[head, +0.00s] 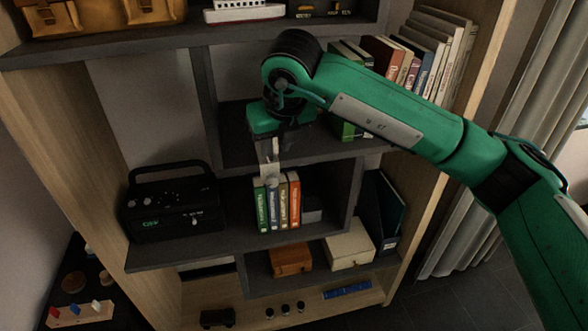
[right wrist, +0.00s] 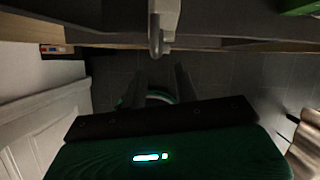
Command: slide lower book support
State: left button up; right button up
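The lower book support (head: 312,212) appears as a small grey block on the middle shelf, just right of a row of upright books (head: 277,205) in green, blue, tan and orange. My right gripper (head: 270,172) points down just above the left part of this row. Its pale fingers look shut together with nothing between them. In the right wrist view the gripper (right wrist: 160,45) shows at the top centre as one narrow pale shape. I cannot tell whether it touches a book. My left gripper is in neither view.
A black radio (head: 172,205) stands left of the books. The shelf above (head: 240,150) overhangs the row closely. An orange-brown box (head: 291,261) and a cream box (head: 348,245) sit below. More books (head: 430,55) stand at the upper right.

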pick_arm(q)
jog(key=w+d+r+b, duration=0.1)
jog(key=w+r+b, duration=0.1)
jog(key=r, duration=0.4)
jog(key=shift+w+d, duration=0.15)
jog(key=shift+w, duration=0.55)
pick_arm(e)
jog(key=s+d, duration=0.4)
jog(key=s, duration=0.4)
jog(key=shift+d, duration=0.35)
